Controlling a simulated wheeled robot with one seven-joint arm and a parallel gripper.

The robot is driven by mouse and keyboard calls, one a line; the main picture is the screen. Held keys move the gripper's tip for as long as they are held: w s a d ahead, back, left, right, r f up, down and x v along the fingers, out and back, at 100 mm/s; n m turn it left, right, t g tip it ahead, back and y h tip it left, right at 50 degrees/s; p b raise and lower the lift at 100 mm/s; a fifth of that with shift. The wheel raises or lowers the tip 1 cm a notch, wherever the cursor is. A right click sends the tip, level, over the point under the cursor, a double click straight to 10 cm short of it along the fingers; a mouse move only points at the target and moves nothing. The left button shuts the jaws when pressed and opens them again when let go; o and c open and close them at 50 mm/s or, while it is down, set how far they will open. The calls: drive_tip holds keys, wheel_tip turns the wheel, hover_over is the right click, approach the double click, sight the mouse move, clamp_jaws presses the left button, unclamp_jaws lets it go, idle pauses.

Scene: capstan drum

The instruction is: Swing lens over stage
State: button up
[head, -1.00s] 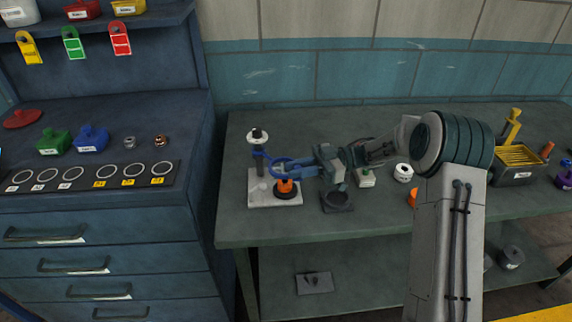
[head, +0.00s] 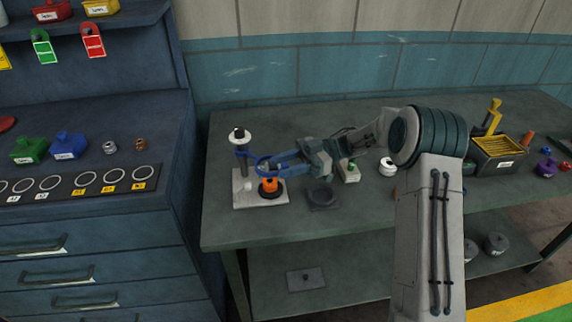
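A magnifier stand has a pale base plate (head: 243,199), a dark post (head: 242,162) and a white cap on top. Its blue lens ring (head: 262,167) sticks out to the right from the post, at a raised height. An orange piece (head: 269,184) on a dark round disc (head: 271,193) sits on the right part of the plate, below the ring in the picture. My gripper (head: 277,164) reaches in from the right, with its fingertips at the ring's right side. The fingers overlap the ring, so I cannot tell whether they grip it.
A dark round-topped block (head: 322,195) stands right of the plate. A bin with yellow contents (head: 497,153) stands at the right. The drawer cabinet (head: 90,230) is at the left.

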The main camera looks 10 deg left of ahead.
drive_tip(key=shift+r, duration=0.1)
wheel_tip(320, 180, up, 4)
drive_tip(key=shift+f+b, duration=0.1)
drive_tip(key=shift+b, duration=0.2)
drive_tip(key=s+d+r, duration=0.1)
drive_tip(key=d+r, duration=0.6)
drive_tip(key=d, duration=0.4)
drive_tip(key=shift+s+d, duration=0.2)
drive_tip(key=shift+d, duration=0.05)
